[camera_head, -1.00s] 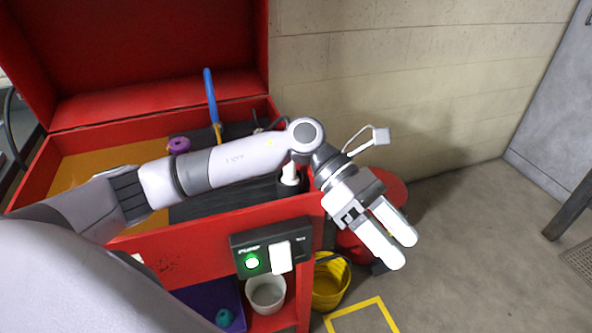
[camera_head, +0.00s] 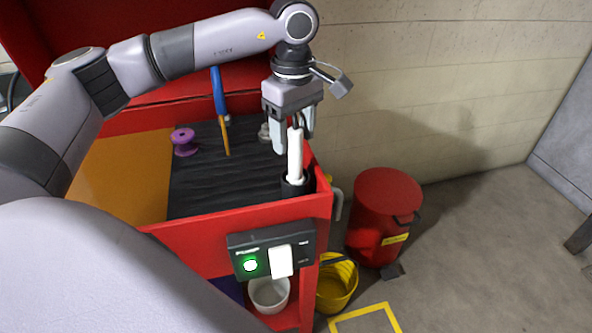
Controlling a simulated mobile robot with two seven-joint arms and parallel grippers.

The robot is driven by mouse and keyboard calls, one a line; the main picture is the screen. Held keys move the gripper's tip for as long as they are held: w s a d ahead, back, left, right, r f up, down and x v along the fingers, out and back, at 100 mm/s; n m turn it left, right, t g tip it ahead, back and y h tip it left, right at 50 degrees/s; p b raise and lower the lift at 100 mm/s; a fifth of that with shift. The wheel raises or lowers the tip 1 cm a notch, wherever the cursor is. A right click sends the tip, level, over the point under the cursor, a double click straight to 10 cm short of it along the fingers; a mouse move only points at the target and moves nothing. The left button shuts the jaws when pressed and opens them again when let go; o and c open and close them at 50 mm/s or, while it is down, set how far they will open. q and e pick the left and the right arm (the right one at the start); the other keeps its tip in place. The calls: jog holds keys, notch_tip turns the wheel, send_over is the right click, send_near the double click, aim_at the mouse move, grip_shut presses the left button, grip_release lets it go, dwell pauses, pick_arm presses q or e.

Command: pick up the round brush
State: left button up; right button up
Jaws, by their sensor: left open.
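A white upright handle (camera_head: 295,158) stands in a small black cup (camera_head: 295,186) at the right front corner of the red washer. I take it for the round brush; its lower end is hidden in the cup. My left gripper (camera_head: 293,140) points down over it, open, with one finger to each side of the handle's top in the picture. I cannot tell whether the fingers touch it or are behind it. My right gripper is not in view.
The red washer basin (camera_head: 250,210) holds a black ribbed mat (camera_head: 205,180), a purple spool (camera_head: 184,141) and a blue hose (camera_head: 218,92) with an orange nozzle. A red bin (camera_head: 385,205) and yellow bucket (camera_head: 336,285) stand on the floor.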

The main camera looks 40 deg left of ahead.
aim_at(296, 149)
pick_arm(q)
notch_tip(296, 149, down, 4)
jog(key=shift+w+d+f, duration=0.1)
grip_shut()
dwell(0.4)
